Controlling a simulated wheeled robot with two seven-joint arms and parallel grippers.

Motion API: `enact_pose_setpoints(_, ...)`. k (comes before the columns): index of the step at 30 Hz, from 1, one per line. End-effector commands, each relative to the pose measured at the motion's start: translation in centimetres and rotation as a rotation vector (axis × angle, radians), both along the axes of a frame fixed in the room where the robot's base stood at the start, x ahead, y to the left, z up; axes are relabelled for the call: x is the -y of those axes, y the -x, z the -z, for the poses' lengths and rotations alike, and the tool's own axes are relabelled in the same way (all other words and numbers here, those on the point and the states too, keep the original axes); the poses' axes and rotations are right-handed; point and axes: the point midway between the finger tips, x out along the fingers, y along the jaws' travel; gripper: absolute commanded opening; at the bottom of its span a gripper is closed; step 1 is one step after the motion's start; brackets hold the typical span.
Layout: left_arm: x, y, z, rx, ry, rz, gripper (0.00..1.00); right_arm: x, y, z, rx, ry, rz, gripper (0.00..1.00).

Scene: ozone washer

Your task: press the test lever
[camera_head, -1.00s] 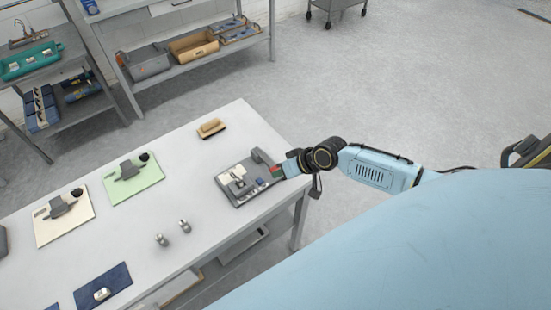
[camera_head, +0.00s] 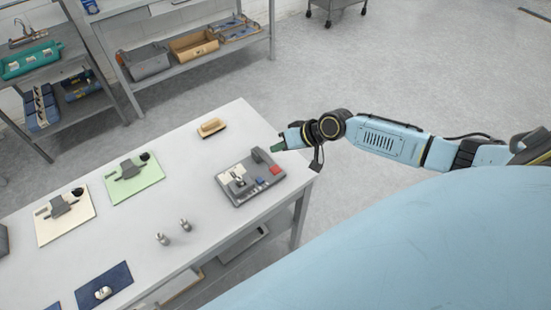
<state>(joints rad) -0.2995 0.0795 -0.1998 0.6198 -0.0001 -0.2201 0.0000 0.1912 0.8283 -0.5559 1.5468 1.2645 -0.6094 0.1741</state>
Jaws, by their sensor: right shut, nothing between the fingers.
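A grey test fixture (camera_head: 236,196) sits near the right end of the white table. Which part is the test lever is too small to tell. My right gripper (camera_head: 278,148), with green at its fingertips, is shut and empty. It is above and beyond the fixture's far right corner, near the table edge, apart from the fixture. My left gripper is out of view.
A green mat (camera_head: 150,178) and a cream mat (camera_head: 83,221) each hold a grey device with a black knob. A tan brush-like block (camera_head: 211,128), two metal cylinders (camera_head: 174,232) and a blue mat (camera_head: 122,277) also lie on the table (camera_head: 205,165). Open floor is to the right.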

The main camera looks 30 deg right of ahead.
Motion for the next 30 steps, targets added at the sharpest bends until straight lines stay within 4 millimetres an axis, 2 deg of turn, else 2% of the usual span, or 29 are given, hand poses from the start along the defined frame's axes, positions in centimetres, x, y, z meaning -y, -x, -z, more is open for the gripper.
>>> enact_pose_setpoints(1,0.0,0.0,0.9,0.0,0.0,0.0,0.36,0.0,0.0,1.0,0.0,0.0,0.0,0.0)
enact_pose_setpoints(9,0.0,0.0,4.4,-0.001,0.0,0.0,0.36,0.0,0.0,4.7,0.0,-0.001,0.001,0.0)
enact_pose_setpoints(15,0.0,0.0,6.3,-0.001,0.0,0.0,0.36,0.0,0.0,6.9,0.001,0.0,0.001,0.0)
enact_pose_setpoints(30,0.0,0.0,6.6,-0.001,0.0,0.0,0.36,0.0,0.0,7.3,0.001,0.0,0.0,0.0)
